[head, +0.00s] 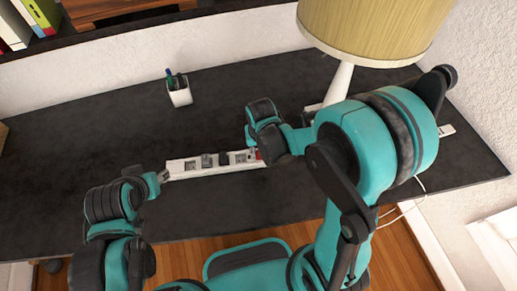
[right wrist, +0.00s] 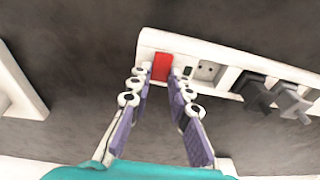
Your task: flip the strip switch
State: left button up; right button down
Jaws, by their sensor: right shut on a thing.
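The white power strip (head: 215,163) lies on the dark desk, with dark plugs in some of its sockets. It also shows in the right wrist view (right wrist: 208,52). Its red switch (right wrist: 161,66) is at the end near my right gripper. My right gripper (right wrist: 160,78) has its two fingertips at the strip, one on each side of the red switch, and is shut on it. In the head view, my right arm partly hides that end. My left gripper (head: 161,177) is low at the strip's left end; its finger opening is too small to make out.
A lamp with a yellowish shade (head: 375,25) stands behind my right arm. A white pen cup (head: 179,92) stands at the back of the dark desk (head: 90,125). Plugs (right wrist: 275,97) stick up from the strip. The desk's left part is clear.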

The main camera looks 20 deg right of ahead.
aim_at(260, 158)
jog(key=c, duration=1.4)
grip_release()
notch_tip(260, 158, up, 12)
jog(key=s, duration=0.1)
jog(key=shift+s, duration=0.4)
jog(key=shift+a+f, duration=0.1)
